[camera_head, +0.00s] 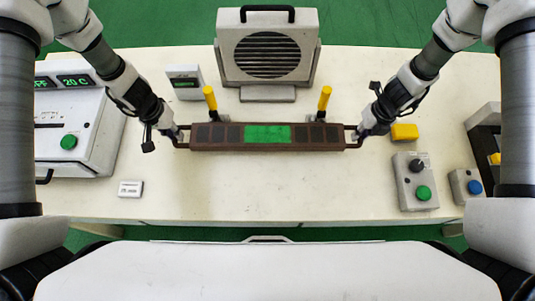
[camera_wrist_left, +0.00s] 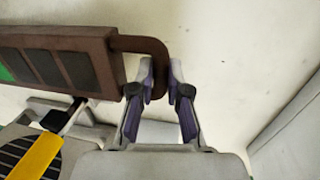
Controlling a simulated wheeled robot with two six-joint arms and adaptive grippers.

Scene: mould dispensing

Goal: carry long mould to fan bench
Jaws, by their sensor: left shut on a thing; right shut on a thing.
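The long mould (camera_head: 217,143) is a brown bar with dark cavities and a green middle section. It spans the bench in front of the fan, with a loop handle at each end. My left gripper (camera_head: 182,134) is shut on its left handle; the left wrist view shows the fingers (camera_wrist_left: 160,75) closed around the handle (camera_wrist_left: 152,45). My right gripper (camera_head: 354,136) is shut on the right handle. I cannot tell whether the mould touches the bench. The fan (camera_head: 267,55) is a grey box with a round grille and black top handle, behind the mould.
Two yellow-topped posts (camera_head: 210,98) (camera_head: 324,98) stand just behind the mould. A box with a green button (camera_head: 100,130) is at left, a small display (camera_head: 185,83) beside the fan. A yellow block (camera_head: 404,132) and control boxes (camera_head: 416,180) are at right. The bench front (camera_head: 270,190) is clear.

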